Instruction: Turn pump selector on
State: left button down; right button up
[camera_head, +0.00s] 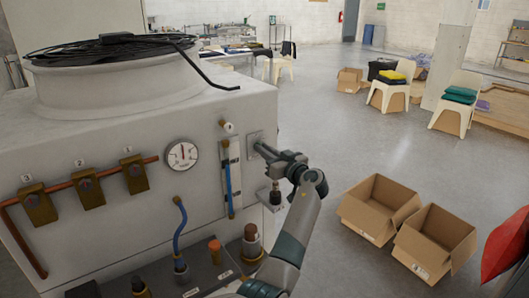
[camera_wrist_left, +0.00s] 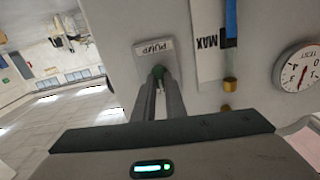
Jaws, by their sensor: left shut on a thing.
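The pump selector is a small green knob (camera_wrist_left: 158,71) on a light plate labelled PUMP (camera_wrist_left: 153,48) in the left wrist view. In the head view the plate (camera_head: 253,138) sits at the right end of the washer's front panel. My left gripper (camera_head: 262,149) reaches it from the right and is shut on the knob. In the left wrist view its two fingers (camera_wrist_left: 160,80) close around the knob and hide most of it, so I cannot tell its turn angle. My right gripper is in neither view.
A gauge (camera_head: 182,155), a blue level tube (camera_head: 228,188) and copper piping with valves (camera_head: 86,187) are on the washer's front. A small bracket (camera_head: 271,206) juts out below my left gripper. Open cardboard boxes (camera_head: 361,223) stand on the floor at right.

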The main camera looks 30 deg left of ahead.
pick_arm(q)
jog(key=m, duration=1.7)
jog(key=shift+w, duration=0.2)
dwell(0.4)
jog(key=c, duration=1.8)
grip_release()
jog(key=shift+f, duration=0.15)
jog(key=shift+d, duration=0.1)
